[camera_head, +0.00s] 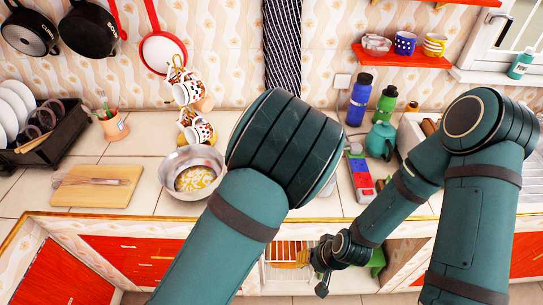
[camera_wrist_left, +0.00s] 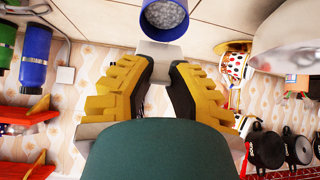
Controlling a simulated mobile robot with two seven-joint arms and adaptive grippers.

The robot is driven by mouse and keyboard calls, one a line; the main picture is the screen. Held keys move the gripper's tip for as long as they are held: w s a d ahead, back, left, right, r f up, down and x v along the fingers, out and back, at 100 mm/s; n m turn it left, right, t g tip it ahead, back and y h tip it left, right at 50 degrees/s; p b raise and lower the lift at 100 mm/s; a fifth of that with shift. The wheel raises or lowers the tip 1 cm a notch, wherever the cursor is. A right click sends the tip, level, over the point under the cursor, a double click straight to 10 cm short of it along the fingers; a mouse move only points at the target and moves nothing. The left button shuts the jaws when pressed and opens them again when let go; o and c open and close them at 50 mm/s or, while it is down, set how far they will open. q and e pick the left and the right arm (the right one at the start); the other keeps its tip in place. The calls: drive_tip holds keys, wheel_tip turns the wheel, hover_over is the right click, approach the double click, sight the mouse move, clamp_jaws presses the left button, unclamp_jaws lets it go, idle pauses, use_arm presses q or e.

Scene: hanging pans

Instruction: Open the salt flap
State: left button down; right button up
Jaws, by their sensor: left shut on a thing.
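A blue round salt container (camera_wrist_left: 165,35) is at the top of the left wrist view. Its round opening shows grey-white grains (camera_wrist_left: 165,14). A pale grey flap (camera_wrist_left: 160,55) is by its rim. My left gripper (camera_wrist_left: 158,68), with yellow ridged fingers, is closed in on this flap at its tips. How firmly the flap joins the container is hard to see. In the head view my left arm hides the left gripper and the container. My right gripper (camera_head: 303,257) is low, in front of the counter; its fingers are small and unclear.
On the counter are a metal bowl (camera_head: 192,171), stacked cups (camera_head: 196,129), a cutting board (camera_head: 97,186), a dish rack (camera_head: 48,135), blue and green bottles (camera_head: 359,100) and a teal kettle (camera_head: 381,141). Pans (camera_head: 90,30) hang on the wall. A white rack (camera_head: 276,276) is below the counter.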

use_arm(q)
drive_tip(key=shift+w+r, duration=0.15)
drive_tip(key=shift+w, duration=0.1)
idle(0.4)
drive_tip(key=c, duration=0.8)
unclamp_jaws()
drive_tip(key=v, duration=1.2)
